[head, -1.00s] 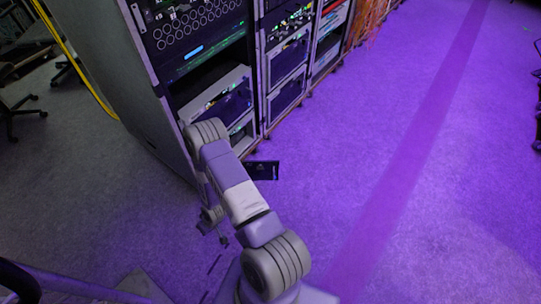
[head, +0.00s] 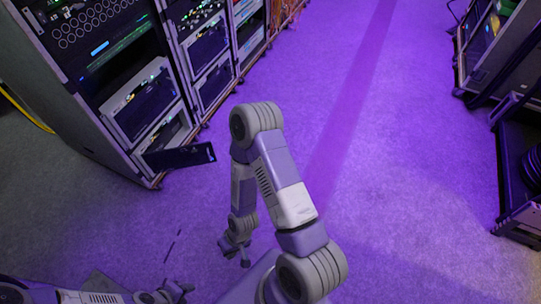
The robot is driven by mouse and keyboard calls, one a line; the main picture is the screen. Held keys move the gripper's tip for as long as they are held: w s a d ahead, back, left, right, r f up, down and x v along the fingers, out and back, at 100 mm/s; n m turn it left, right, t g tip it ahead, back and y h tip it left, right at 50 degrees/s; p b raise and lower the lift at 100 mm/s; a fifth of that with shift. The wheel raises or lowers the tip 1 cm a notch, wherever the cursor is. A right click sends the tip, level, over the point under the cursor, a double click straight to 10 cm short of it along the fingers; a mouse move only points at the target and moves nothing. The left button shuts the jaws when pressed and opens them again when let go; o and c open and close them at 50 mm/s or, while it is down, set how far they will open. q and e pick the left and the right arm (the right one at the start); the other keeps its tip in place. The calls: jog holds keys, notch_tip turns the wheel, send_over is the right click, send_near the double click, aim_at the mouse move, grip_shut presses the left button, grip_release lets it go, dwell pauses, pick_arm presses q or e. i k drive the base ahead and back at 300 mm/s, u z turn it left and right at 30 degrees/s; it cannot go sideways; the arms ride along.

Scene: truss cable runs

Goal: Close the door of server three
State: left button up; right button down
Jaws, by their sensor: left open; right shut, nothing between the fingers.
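A dark, flat door panel (head: 180,156) juts out from the lowest unit (head: 166,132) of the nearest server rack, standing open. No number can be read on it, so I cannot tell whether it is server three. My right gripper (head: 238,255) hangs below the panel and to its right, low over the floor. It is shut and empty, apart from the panel. My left gripper (head: 184,289) is at the bottom edge of the view, small and partly cut off. It is open, well below the panel and touching nothing that I can see.
More racks (head: 208,55) run back in a row beyond the nearest one. Purple-lit carpet (head: 400,190) is clear to the right of my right arm. Another rack (head: 492,45) and a dark, low frame (head: 518,190) stand along the right edge. A yellow cable (head: 25,112) lies at left.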

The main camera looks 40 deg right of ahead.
aim_at(170, 160)
jog(key=u, duration=0.5)
jog(key=k, duration=0.15)
jog(key=z, duration=0.65)
jog(key=i, duration=1.5)
jog(key=u, duration=0.1)
